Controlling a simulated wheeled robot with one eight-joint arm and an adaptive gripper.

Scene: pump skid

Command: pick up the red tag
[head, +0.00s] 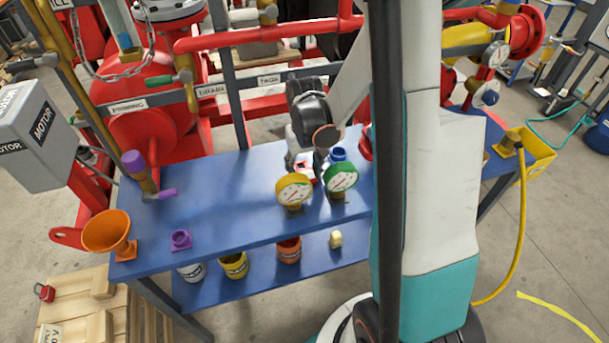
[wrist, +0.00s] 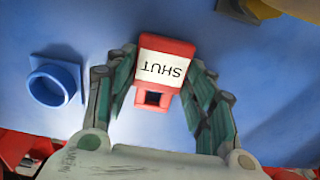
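The red tag (wrist: 153,98) has a white label reading "SHUT", upside down in the wrist view. It is over the blue bench top, between the two fingers of my gripper (wrist: 163,68). The fingertips are very close to its left and right sides; I cannot tell whether they press on it or whether it is lifted. In the head view my gripper (head: 305,163) is low over the bench, behind two gauges, and only a bit of the red tag (head: 304,172) shows.
A yellow gauge (head: 294,189) and a green gauge (head: 341,177) stand in front of my gripper. A blue round fitting (wrist: 55,80) is beside it. The blue bench (head: 225,190) is clear to the left, up to a purple fitting (head: 181,239) and an orange funnel (head: 107,230).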

